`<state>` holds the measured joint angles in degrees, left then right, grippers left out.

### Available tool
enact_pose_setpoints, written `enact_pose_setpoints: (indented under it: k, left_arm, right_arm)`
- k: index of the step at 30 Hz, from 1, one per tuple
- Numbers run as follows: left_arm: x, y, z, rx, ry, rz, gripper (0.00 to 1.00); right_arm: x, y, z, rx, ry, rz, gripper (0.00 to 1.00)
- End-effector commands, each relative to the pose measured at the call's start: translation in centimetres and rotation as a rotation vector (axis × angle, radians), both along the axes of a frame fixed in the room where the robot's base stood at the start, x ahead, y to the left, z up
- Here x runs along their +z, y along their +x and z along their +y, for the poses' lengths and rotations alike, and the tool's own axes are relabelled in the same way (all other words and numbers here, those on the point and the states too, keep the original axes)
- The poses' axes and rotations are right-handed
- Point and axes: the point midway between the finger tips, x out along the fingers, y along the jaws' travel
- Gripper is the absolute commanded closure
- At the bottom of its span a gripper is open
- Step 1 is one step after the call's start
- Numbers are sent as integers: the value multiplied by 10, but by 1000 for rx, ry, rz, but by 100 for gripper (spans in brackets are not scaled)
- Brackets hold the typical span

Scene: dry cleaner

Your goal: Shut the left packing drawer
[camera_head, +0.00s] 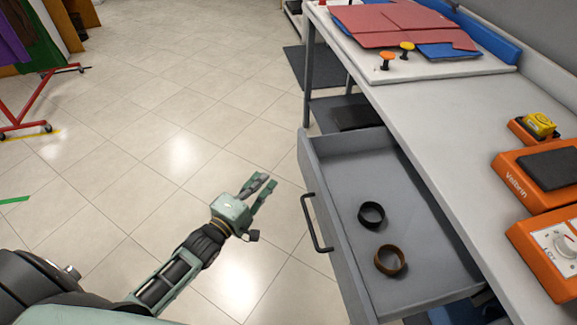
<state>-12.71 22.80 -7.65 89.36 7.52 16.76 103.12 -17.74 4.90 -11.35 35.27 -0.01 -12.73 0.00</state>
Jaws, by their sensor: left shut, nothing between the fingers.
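The packing drawer (345,246) is grey and stands pulled out from under the worktop. Its front panel faces left and carries a dark bar handle (311,224). Inside lie a black roll (371,214) and a brown roll (390,261), apart from each other. My left gripper (265,188) is to the left of the drawer front, over the floor, apart from the handle. Its fingers are shut with nothing between them. My right gripper is not in view.
The worktop (440,135) bears red folded cloth (395,22), two small knobs (386,60) and orange devices (541,181) at the right. A red rail rack (38,105) stands at far left. The tiled floor (180,110) between is clear.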

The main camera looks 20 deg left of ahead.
Motion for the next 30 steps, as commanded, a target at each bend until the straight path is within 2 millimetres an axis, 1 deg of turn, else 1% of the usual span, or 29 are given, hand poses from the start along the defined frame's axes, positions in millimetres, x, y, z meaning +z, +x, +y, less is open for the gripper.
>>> enact_pose_setpoints:
  k: [1,3,8,9,12,17,30]
  left_arm:
    - [2,13,-3,0,-1,-3,100]
    - [1,28,-5,1,1,-2,100]
    - [1,60,-12,0,0,-1,100]
    - [1,63,-19,-1,-2,0,100]
    - [0,70,-31,0,-2,2,100]
    - [-1,78,-42,1,1,3,100]
    - [-1,80,-45,0,3,3,100]
  right_arm:
    - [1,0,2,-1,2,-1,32]
    - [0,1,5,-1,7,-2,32]
    - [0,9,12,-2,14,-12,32]
    - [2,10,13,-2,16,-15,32]
    - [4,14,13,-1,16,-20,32]
    - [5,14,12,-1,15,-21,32]
    - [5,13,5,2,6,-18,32]
